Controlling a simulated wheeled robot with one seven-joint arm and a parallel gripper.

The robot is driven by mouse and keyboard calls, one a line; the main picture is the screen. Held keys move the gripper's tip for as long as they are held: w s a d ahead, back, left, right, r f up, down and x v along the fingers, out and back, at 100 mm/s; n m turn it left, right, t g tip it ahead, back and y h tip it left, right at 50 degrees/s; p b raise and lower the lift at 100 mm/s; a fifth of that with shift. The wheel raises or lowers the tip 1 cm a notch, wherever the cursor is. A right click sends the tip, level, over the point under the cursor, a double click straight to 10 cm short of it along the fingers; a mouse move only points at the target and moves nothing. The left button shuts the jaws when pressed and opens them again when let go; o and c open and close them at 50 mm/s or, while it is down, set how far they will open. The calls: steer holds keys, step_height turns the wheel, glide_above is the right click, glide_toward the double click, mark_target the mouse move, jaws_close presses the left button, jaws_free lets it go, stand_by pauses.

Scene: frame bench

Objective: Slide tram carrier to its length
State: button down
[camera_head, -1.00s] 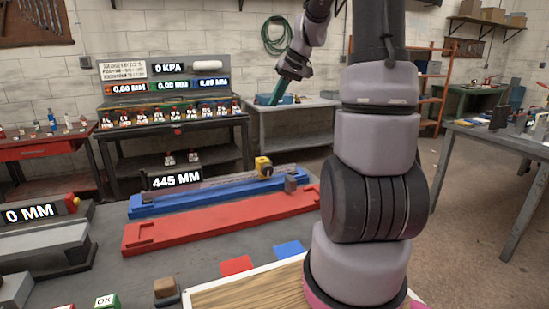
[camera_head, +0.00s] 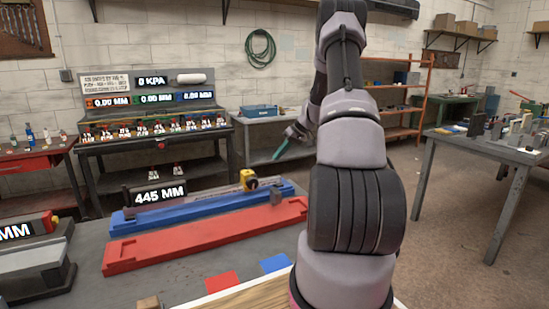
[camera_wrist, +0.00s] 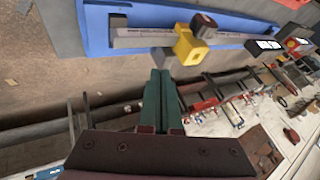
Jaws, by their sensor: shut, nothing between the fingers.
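The yellow carrier (camera_head: 248,179) sits near the right end of a grey scale bar on the long blue base (camera_head: 205,207). A dark block (camera_head: 275,194) stands to its right. The display (camera_head: 160,194) behind the bar's left end reads 445 MM. My gripper (camera_head: 280,150) is in the air, above and to the right of the carrier in the head view. In the wrist view its green fingers (camera_wrist: 160,82) are together and empty, pointing toward the yellow carrier (camera_wrist: 188,48), which shows a dark knob (camera_wrist: 204,25). The fingers appear apart from it.
A long red tray (camera_head: 205,237) lies in front of the blue base. Red (camera_head: 222,282) and blue (camera_head: 274,263) squares lie nearer. A grey fixture (camera_head: 35,262) stands at left. The gauge bench (camera_head: 155,150) is behind. My arm covers the right middle.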

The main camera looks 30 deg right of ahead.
steer(key=x, duration=0.7)
steer(key=shift+a+f, duration=0.15)
steer(key=shift+f, duration=0.05)
steer(key=shift+w+a, duration=0.1)
steer(key=shift+a, duration=1.9)
steer(key=a, duration=1.6)
